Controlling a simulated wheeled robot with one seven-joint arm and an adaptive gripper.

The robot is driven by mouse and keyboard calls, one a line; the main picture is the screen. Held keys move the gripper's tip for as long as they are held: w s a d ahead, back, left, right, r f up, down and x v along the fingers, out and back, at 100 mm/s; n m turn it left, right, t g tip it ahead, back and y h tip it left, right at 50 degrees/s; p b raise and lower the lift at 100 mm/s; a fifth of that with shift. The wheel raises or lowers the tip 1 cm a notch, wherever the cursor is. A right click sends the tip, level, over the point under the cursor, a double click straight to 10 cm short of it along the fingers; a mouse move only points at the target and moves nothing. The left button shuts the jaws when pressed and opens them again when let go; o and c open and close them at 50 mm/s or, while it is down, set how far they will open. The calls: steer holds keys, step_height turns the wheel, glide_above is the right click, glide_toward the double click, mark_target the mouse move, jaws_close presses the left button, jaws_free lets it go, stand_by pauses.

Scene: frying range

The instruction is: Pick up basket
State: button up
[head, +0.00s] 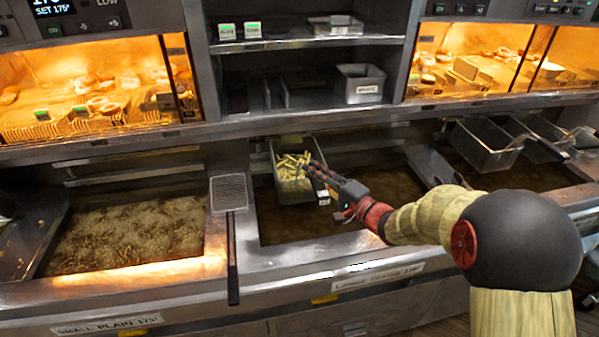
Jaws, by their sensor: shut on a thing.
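In the head view, a wire fry basket (287,190) holding pale yellow fries (293,166) is over the middle fryer vat (282,228). My gripper (324,178) reaches in from the right and is shut on the basket at its right side, by the dark handle. The fingertips are small and partly hidden against the handle. I cannot tell how far the basket's bottom is above the oil.
A left vat (125,235) bubbles with frying food. A flat mesh skimmer (229,193) lies on the divider, its handle pointing forward. Empty baskets (486,143) hang over the right vat. Shelves (305,44) and lit warming cabinets (90,88) stand behind.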

jaws_close()
stand_by(0.5)
steer(key=shift+r, duration=0.1)
steer(key=shift+r+p, duration=0.35)
steer(key=shift+r, duration=1.35)
steer(key=p+v, duration=0.1)
steer(key=v, duration=1.7)
steer(key=shift+r, duration=0.3)
